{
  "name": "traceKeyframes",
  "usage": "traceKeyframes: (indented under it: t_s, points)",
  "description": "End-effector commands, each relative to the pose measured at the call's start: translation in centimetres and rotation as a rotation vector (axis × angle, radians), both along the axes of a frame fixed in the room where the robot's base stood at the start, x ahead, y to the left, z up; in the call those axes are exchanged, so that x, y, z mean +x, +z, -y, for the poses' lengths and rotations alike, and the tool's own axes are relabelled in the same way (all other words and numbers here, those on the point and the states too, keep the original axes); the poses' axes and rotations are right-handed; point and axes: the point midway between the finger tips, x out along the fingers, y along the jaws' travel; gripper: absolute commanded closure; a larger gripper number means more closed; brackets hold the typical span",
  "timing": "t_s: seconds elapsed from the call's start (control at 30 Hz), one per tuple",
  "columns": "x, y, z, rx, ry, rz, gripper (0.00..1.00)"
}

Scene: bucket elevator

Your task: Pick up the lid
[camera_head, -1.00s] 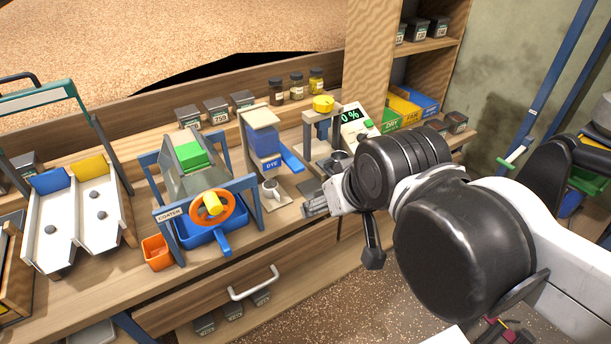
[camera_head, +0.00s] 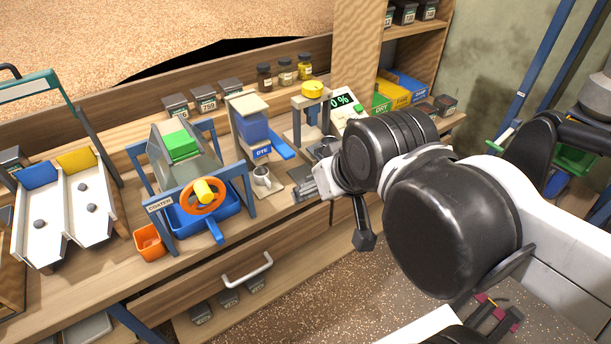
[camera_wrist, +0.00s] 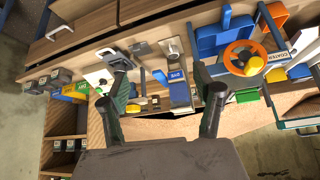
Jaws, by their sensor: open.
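No part is clearly marked as the lid. The thing most like one is the flat tan cover (camera_head: 247,104) on top of the blue DYE dispenser (camera_head: 255,128), seated there. The dispenser's DYE label (camera_wrist: 177,76) shows between and beyond the fingers. My arm hides part of the bench on the right.
The coater (camera_head: 185,190) with its orange wheel (camera_head: 204,197) stands left of the dispenser. A yellow-capped press (camera_head: 312,92) and a scale reading 0 % (camera_head: 345,103) are right of it. Dark jars (camera_head: 205,98) line the back. A drawer handle (camera_head: 248,276) juts out below.

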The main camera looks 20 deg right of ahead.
Motion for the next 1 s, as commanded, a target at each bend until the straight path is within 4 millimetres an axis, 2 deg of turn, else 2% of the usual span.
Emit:
traceKeyframes:
  t_s: [0.37,0.6,0.63,0.87,1.0]
  points:
    - [0.0,0.0,0.0,0.0,0.0,0.0,0.37]
    - [0.0,0.0,0.0,0.0,0.0,0.0,0.69]
    - [0.0,0.0,0.0,0.0,0.0,0.0,0.71]
    - [0.04,0.02,0.01,-0.001,0.002,-0.001,0.71]
    - [0.86,0.29,0.36,-0.031,0.035,-0.019,0.71]
